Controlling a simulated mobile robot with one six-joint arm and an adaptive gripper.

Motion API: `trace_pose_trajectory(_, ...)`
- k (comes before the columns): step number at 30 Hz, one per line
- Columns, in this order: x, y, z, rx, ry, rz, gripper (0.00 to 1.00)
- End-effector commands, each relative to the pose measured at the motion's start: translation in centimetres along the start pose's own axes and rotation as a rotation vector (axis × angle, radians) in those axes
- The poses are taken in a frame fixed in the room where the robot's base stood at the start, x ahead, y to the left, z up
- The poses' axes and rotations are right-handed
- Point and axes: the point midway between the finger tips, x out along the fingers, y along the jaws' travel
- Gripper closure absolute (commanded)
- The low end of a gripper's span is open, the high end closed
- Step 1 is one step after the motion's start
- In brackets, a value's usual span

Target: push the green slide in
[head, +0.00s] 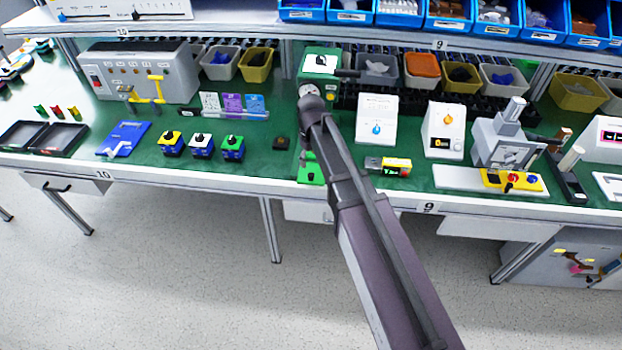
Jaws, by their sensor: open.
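A green piece with a dark top (311,173) sits at the front edge of the green worktop, just left of my arm. It may be the green slide, but I cannot tell for certain. A green machine housing with a white top plate and a dark side handle (319,64) stands behind my wrist; its lower part is hidden by my arm. My gripper (304,155) hangs below the wrist, just behind the green piece. It is open, its fingers small and partly hidden. I cannot tell whether it touches the piece.
A small black block (280,143) lies close to the left of my gripper. Several switch blocks, including one with a green top (233,147), stand farther left. A shelf (270,30) with blue bins runs above.

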Motion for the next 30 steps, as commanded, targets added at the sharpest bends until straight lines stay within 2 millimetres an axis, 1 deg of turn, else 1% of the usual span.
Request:
trace_pose_trajectory(1, 0.8, 0.0, 0.0, 0.0, 0.0, 0.0, 0.33)
trace_pose_trajectory(18, 5.1, 0.0, 0.0, 0.0, 0.0, 0.0, 0.33)
trace_pose_trajectory(24, 6.4, 0.0, 0.0, 0.0, 0.0, 0.0, 0.33)
trace_pose_trajectory(30, 7.0, 0.0, 0.0, 0.0, 0.0, 0.0, 0.33)
